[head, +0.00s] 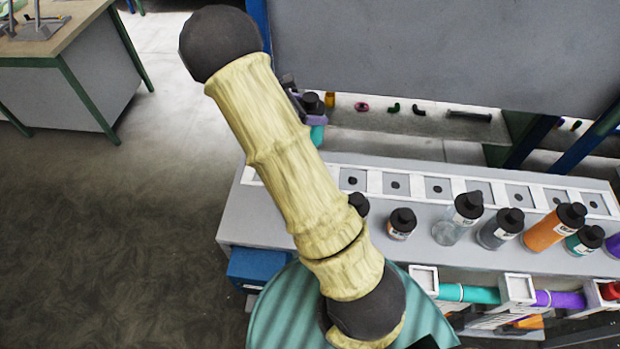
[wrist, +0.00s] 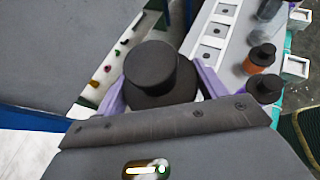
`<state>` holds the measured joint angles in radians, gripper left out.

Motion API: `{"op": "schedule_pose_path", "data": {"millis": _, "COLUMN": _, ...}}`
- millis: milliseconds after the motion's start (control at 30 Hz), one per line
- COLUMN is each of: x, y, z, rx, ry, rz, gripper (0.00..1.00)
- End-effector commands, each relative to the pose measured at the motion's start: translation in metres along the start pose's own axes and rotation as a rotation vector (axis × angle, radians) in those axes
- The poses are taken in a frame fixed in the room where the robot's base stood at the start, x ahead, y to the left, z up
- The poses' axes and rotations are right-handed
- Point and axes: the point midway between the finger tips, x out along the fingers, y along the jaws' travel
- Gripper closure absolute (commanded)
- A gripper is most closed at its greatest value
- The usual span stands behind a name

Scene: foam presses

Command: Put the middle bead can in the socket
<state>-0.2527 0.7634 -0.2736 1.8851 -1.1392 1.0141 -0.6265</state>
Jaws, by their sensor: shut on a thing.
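My gripper (head: 314,117) is shut on a can with a black cap and a teal body (head: 317,134), held up beyond the left end of the bench. In the wrist view the can's black cap (wrist: 153,68) sits between the purple fingers; its body is mostly hidden under the cap. A row of square sockets with dark centre holes, in a white frame (head: 416,187), runs along the back of the bench. The visible sockets look empty. My arm hides the row's left part. I cannot tell which socket is the task's.
Several black-capped cans stand in front of the sockets, among them an orange one (head: 548,232) and a clear one (head: 449,231). A grey panel (head: 420,55) rises behind the bench. White holders with coloured tubes (head: 470,294) line the bench front. Open floor (head: 130,220) lies left.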

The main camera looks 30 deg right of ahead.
Motion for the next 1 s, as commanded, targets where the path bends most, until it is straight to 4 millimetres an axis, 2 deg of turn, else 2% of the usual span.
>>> {"op": "schedule_pose_path", "data": {"millis": 233, "x": 0.014, "y": 0.0, "z": -0.026, "rx": 0.0, "ry": -0.001, "rz": 0.0, "gripper": 0.78}}
{"op": "schedule_pose_path", "data": {"millis": 500, "x": 0.036, "y": 0.0, "z": -0.066, "rx": 0.0, "ry": -0.001, "rz": 0.0, "gripper": 0.78}}
{"op": "schedule_pose_path", "data": {"millis": 633, "x": 0.039, "y": 0.0, "z": -0.072, "rx": 0.001, "ry": -0.001, "rz": 0.0, "gripper": 0.78}}
{"op": "schedule_pose_path", "data": {"millis": 1000, "x": 0.039, "y": 0.0, "z": -0.071, "rx": 0.0, "ry": -0.001, "rz": 0.0, "gripper": 0.78}}
